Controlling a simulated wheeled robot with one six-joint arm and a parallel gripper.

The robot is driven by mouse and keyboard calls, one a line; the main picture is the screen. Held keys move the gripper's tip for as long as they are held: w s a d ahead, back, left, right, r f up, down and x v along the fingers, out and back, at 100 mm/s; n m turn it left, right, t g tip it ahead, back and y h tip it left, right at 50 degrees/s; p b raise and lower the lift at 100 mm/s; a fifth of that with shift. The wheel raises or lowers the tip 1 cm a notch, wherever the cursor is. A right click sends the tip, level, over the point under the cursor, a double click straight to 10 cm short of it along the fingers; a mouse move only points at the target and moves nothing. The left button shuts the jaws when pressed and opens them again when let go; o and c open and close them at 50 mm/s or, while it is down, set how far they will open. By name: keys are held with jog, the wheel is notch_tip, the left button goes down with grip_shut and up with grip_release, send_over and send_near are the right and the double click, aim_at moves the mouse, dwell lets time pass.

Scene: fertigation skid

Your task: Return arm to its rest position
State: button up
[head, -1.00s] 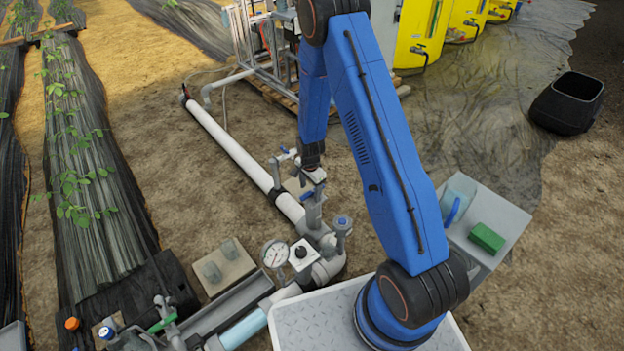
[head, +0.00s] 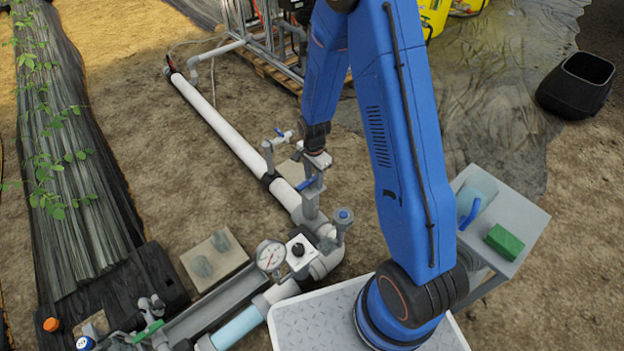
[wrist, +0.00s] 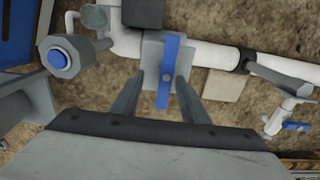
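My gripper (head: 318,160) is at the end of my blue arm, low over the pipework in the head view. In the wrist view its two fingers (wrist: 164,82) are spread apart, with a gap on both sides of a blue valve handle (wrist: 170,60). The handle sits on a grey valve body and shows between and beyond the fingertips. I cannot tell the height of the fingers above it. The same blue handle (head: 306,184) shows just below the gripper in the head view. Nothing is held.
A pressure gauge (head: 270,255) and a blue-capped fitting (head: 343,214) stand near the valve. A white pipe (head: 225,125) runs to the back left. A grey side table (head: 525,221) holds a green block (head: 504,241). A black bin (head: 577,86) stands at right. Bare soil lies between.

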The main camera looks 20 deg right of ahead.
jog(key=shift+a+r, duration=0.25)
jog(key=shift+r, duration=0.05)
jog(key=shift+a, duration=0.1)
jog(key=shift+r, duration=0.35)
jog(key=s+d+r+n+t, duration=0.15)
jog(key=s+r+n, duration=0.3)
jog(key=r, duration=0.85)
jog(key=s+d+r+n+t, duration=0.1)
jog(key=s+d+r+n, duration=0.3)
jog(key=r, duration=1)
jog(key=s+r+n+t, duration=0.1)
jog(key=s+r+n, duration=0.1)
jog(key=s+r, duration=0.4)
jog(key=s+d+r+n+t, duration=0.1)
jog(key=s+r+n, duration=0.2)
jog(key=s, duration=1.1)
jog(key=v, duration=0.3)
jog(key=shift+w+r, duration=0.15)
jog(key=shift+w, duration=0.15)
jog(key=shift+s, duration=0.3)
jog(key=shift+c, duration=0.8)
jog(key=shift+w, duration=0.1)
